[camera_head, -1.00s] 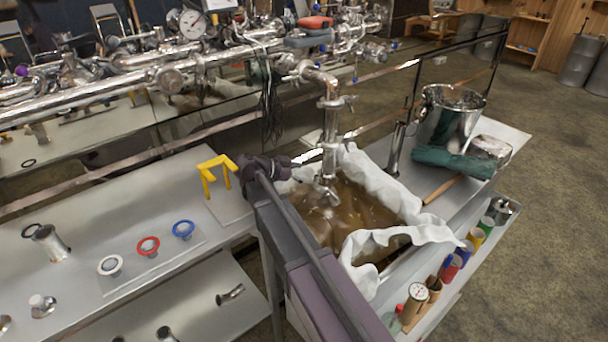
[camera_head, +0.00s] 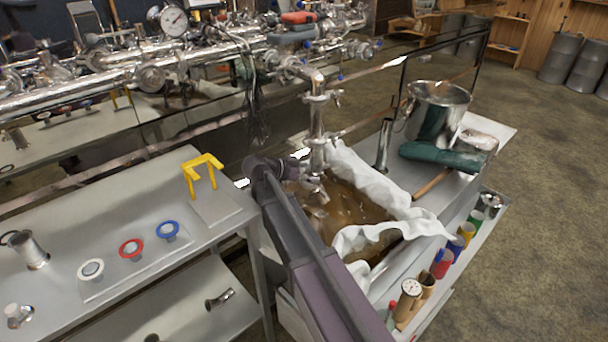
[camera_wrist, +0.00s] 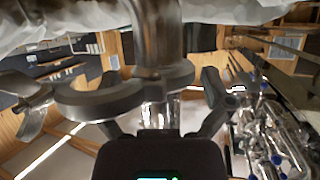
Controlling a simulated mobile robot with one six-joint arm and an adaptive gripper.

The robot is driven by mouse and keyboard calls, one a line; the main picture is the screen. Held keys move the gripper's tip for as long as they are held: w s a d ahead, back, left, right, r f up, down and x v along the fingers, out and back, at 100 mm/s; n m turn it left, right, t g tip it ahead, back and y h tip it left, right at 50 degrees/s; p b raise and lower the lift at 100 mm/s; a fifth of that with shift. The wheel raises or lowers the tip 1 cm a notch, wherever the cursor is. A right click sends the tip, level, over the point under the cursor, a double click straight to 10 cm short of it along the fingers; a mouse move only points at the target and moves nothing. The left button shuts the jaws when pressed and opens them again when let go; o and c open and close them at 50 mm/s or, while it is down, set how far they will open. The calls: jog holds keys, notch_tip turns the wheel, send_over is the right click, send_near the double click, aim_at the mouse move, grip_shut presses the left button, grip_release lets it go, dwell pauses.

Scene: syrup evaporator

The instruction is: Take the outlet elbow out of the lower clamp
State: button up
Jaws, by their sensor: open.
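The outlet elbow (camera_head: 318,197) is a shiny steel piece at the bottom of the vertical outlet pipe (camera_head: 315,122), above the brown liquid. The elbow also shows as a steel tube at the top of the wrist view (camera_wrist: 157,35). In the head view my forearm partly hides the gripper (camera_head: 303,182).
A vat with a white cloth rim (camera_head: 365,185) lies below the pipe. A steel bucket (camera_head: 437,110), a green cloth (camera_head: 440,157) and a wooden handle (camera_head: 432,185) are to the right. A yellow stand (camera_head: 203,172) and several ringed gaskets are on the left table (camera_head: 125,220).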

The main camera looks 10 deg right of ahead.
jog(key=shift+w+d+f, duration=0.1)
jog(key=shift+d, duration=0.1)
jog(key=shift+c, duration=0.2)
jog(key=c, duration=1)
jog(key=o, duration=1)
jog(key=shift+o, duration=0.2)
jog(key=shift+a, duration=0.1)
jog(key=p+v, duration=0.3)
jog(key=v, duration=0.4)
jog(key=shift+a, duration=0.1)
